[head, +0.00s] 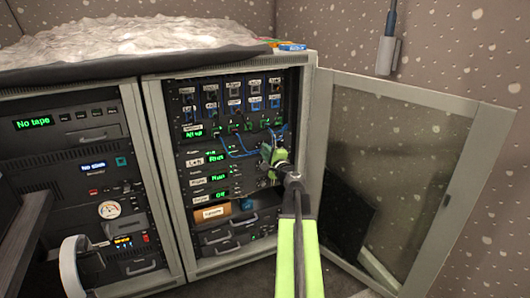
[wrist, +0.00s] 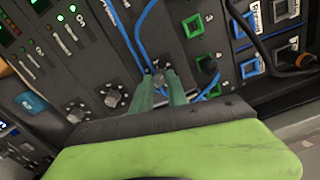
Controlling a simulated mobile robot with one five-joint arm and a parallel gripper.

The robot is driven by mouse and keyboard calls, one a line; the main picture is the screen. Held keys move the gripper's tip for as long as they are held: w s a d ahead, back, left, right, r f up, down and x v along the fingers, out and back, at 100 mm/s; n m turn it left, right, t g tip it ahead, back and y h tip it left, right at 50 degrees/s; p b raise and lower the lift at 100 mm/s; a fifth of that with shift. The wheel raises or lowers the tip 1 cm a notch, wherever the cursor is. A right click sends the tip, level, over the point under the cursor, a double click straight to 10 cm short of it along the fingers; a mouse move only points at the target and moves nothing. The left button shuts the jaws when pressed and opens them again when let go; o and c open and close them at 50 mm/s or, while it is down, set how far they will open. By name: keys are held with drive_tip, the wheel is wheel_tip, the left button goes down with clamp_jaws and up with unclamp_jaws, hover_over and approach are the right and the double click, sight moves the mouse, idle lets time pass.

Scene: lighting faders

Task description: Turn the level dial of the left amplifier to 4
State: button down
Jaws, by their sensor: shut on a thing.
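The left amplifier (head: 196,160) is a dark panel in the middle rack, with a "Left" label and a green display (head: 215,156) too small to read surely. Its level dial (wrist: 158,68) shows only in part in the wrist view, between the fingertips. My gripper (wrist: 159,78) is shut on that dial, its two green fingers on either side of it. In the head view, my gripper (head: 268,152) reaches the right part of the panel and hides the dial. The dial's pointer and scale cannot be read.
Two more dials, of the lower amplifiers, show in the wrist view (wrist: 112,98) (wrist: 76,114). Blue cables (wrist: 138,38) run close by my fingers from the patch sockets (wrist: 192,27). The rack's glass door (head: 400,170) stands open at the right.

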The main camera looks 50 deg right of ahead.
drive_tip(key=shift+m, duration=0.5)
drive_tip(key=c, duration=1.3)
unclamp_jaws()
